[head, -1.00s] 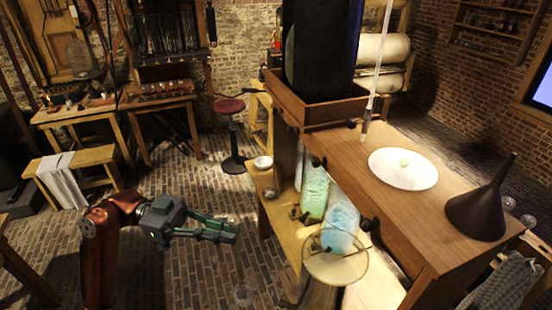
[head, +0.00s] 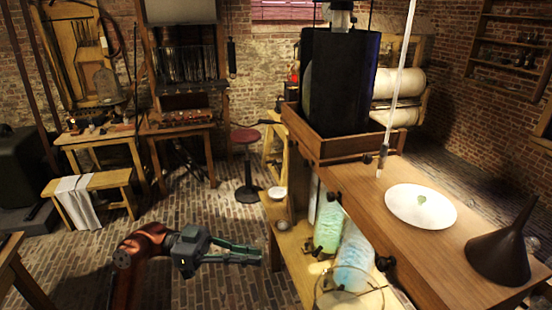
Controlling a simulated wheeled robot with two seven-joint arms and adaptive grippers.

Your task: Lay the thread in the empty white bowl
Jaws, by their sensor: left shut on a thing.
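A small white bowl (head: 278,194) stands on the low wooden shelf beside the big bench, and it looks empty. A wide white dish (head: 420,207) on the bench top holds a small pale green piece (head: 422,199). My left gripper (head: 259,255) reaches in from the left over the brick floor, in front of the low shelf and nearer to me than the small bowl. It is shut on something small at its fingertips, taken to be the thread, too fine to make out. My right gripper is not in view.
A small greyish round thing (head: 282,225) sits near the bowl on the shelf. Green and blue glass jars (head: 329,228) lean under the bench edge by a round glass rim (head: 349,288). A dark funnel (head: 500,252) stands on the bench. Brick floor is open left of the shelf.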

